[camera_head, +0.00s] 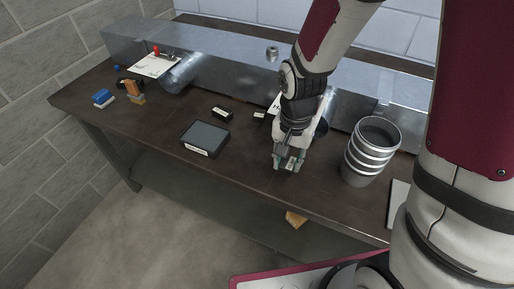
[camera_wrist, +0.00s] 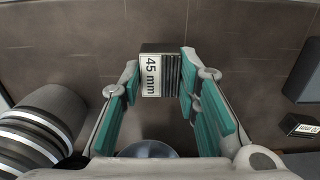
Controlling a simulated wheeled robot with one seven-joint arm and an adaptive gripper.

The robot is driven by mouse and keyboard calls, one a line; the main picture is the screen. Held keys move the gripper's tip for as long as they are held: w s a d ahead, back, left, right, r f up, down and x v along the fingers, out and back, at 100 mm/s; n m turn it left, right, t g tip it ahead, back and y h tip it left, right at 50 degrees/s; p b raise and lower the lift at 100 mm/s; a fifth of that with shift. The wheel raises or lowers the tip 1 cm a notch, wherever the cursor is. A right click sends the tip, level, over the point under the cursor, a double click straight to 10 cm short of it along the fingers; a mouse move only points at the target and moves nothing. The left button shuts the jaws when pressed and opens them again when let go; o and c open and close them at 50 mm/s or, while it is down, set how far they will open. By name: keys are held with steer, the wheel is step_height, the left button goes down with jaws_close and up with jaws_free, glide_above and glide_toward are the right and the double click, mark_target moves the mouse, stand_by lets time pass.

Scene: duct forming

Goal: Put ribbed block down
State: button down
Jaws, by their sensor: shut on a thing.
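The ribbed block (camera_wrist: 160,72) is a small dark block with ribs on one side and a white face reading "45 mm" in the wrist view. It sits between the fingertips of my gripper (camera_wrist: 158,88), whose teal pads are shut on it. In the head view my gripper (camera_head: 289,162) points down at the dark table (camera_head: 250,165), close above or at its surface. The block is mostly hidden there by the fingers. I cannot tell whether it touches the table.
A ribbed metal cylinder (camera_head: 368,152) stands to the right of my gripper. A black tray (camera_head: 205,138) and small labelled blocks (camera_head: 222,113) lie to the left. A long metal duct (camera_head: 215,75) runs along the back. The table near the front edge is clear.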

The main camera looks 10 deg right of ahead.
steer(key=w+a, duration=0.3)
steer(key=w+a+f, duration=0.1)
steer(key=w+a, duration=0.1)
steer(key=a, duration=0.1)
steer(key=w+a, duration=0.3)
steer(key=shift+w+f, duration=0.15)
steer(key=shift+w, duration=0.2)
steer(key=shift+f, duration=1.65)
steer(key=shift+f, duration=0.15)
steer(key=c, duration=1.2)
jaws_free()
